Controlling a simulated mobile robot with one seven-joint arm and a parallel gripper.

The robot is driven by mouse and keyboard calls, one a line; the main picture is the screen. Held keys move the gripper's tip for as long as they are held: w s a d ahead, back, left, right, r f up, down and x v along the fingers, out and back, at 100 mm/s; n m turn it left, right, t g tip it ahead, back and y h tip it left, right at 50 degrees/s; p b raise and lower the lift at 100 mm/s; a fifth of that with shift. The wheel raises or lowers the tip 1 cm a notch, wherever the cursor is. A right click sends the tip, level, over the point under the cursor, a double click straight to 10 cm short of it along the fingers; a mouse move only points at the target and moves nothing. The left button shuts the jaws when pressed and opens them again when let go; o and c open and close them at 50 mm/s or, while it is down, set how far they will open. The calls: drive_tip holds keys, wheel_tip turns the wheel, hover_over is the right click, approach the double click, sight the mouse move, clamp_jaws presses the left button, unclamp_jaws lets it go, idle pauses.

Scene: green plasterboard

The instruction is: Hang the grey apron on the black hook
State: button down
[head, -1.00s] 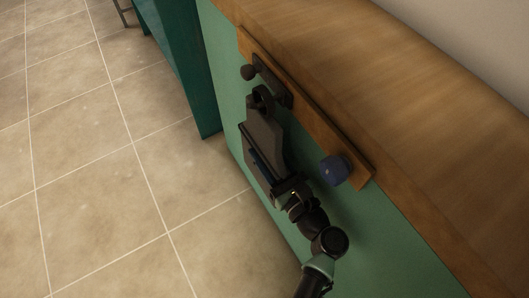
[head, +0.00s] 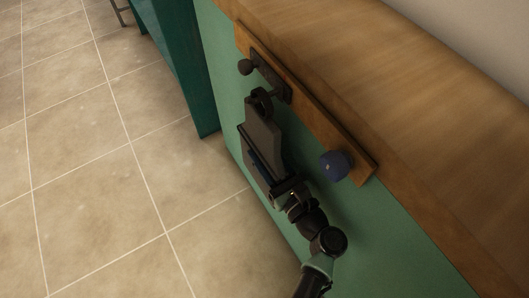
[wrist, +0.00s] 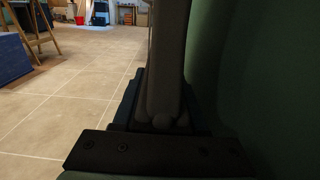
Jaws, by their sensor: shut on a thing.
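The grey apron (head: 263,128) hangs in front of the green panel in the head view, with a dark loop (head: 262,102) at its top. The black hook (head: 247,67) has a round knob end and a dark plate (head: 271,77) on the wooden rail. The loop shows just below the hook and its plate; I cannot tell whether it is around the hook. My gripper (head: 262,168) is shut on the apron's body below the loop. In the wrist view the apron (wrist: 167,70) rises as a grey strip from between the dark jaws (wrist: 165,118).
A dark blue round knob (head: 336,165) sticks out near the right end of the wooden rail (head: 310,121). A wooden top (head: 370,80) runs above the green panel (head: 390,250). A teal upright (head: 180,70) stands to the left. The tiled floor (head: 80,180) is open.

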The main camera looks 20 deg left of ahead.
idle(0.3)
drive_tip(key=shift+c, duration=1.8)
unclamp_jaws()
drive_tip(key=shift+s, duration=0.1)
